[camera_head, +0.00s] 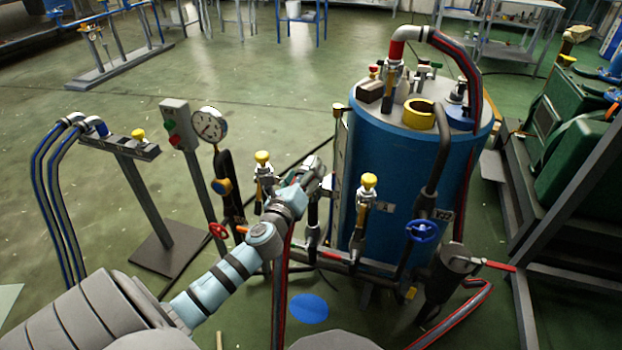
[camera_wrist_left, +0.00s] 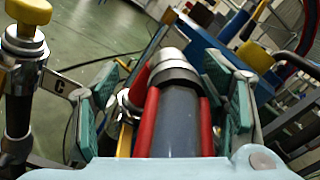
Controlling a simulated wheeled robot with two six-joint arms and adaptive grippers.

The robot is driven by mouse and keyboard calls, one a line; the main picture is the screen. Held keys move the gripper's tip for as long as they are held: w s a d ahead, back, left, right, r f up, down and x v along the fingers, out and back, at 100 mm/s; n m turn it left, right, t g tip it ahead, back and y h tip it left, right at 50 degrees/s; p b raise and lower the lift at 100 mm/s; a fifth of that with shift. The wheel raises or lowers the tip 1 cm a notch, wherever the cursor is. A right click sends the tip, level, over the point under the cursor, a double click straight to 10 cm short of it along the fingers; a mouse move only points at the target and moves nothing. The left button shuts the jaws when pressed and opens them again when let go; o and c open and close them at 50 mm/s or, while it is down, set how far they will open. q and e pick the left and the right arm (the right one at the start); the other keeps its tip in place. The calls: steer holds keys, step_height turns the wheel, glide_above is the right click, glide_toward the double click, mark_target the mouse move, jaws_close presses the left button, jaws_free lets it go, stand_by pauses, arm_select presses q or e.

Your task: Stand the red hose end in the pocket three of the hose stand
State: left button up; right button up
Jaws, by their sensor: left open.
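My left gripper (camera_head: 306,183) is open in front of the blue tank. In the left wrist view its spread fingers (camera_wrist_left: 165,105) lie on either side of a grey hose end with red stripes and a silver metal tip (camera_wrist_left: 168,68). I see no clear sign of the fingers pressing on it. The red-striped hose (camera_head: 280,295) hangs below the gripper in the head view. A grey stand (camera_head: 140,185) at the left has a flat top bar with blue hoses and a yellow knob; it looks like the hose stand, but its pockets are not readable. My right gripper is not in view.
The blue tank (camera_head: 390,185) carries fittings and another red-striped hose (camera_head: 470,75). Yellow-capped valves (camera_head: 367,182) stand close to my gripper. A post with a pressure gauge (camera_head: 209,125) stands between the grey stand and the tank. Green machinery (camera_head: 580,150) fills the right side.

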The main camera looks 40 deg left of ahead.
arm_select(q)
steer(key=x, duration=0.4)
steer(key=shift+w+r+b, duration=0.1)
steer(key=shift+b, duration=0.25)
jaws_close()
